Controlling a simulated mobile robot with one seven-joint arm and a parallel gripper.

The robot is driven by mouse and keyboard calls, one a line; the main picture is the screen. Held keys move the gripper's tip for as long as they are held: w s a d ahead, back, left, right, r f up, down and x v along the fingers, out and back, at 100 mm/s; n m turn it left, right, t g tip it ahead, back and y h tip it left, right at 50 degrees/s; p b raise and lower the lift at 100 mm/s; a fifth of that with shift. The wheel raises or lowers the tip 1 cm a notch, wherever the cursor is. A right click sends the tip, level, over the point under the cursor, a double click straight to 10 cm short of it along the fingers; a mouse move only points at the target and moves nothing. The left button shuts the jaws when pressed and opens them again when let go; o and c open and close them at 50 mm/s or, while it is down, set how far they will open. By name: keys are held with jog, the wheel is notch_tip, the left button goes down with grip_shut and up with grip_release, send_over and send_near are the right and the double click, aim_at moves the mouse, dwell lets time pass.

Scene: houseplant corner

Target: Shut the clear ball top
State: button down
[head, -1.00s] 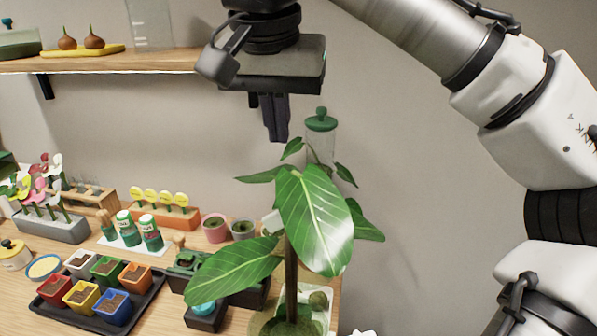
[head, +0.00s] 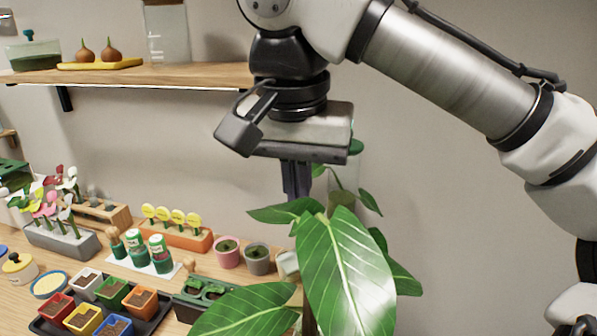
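My gripper (head: 297,190) points down above and behind the big leaves of a potted plant (head: 345,270). Its two dark fingers look close together, but the angle does not show whether they are apart, and leaves cover the tips. No clear ball top can be made out; the plant hides much of the table at the right.
The wooden shelf (head: 200,74) at upper left holds a glass jar (head: 168,35) and a yellow tray with bulbs. On the table are a seedling tray with coloured pots (head: 82,321), green bottles (head: 161,253), an orange block with yellow markers (head: 185,236) and small pots (head: 228,252).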

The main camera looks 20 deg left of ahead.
aim_at(287, 253)
jog(key=shift+s+f+p, duration=1.05)
jog(key=shift+s+f, duration=0.55)
jog(key=shift+f, duration=0.25)
jog(key=shift+s, duration=0.1)
jog(key=shift+s+t+b, duration=0.5)
jog(key=shift+s+t, duration=0.1)
jog(key=shift+t, duration=0.1)
jog(key=shift+s+r, duration=0.3)
jog(key=shift+s, duration=0.05)
jog(key=shift+w+f, duration=0.1)
jog(key=shift+w, duration=0.15)
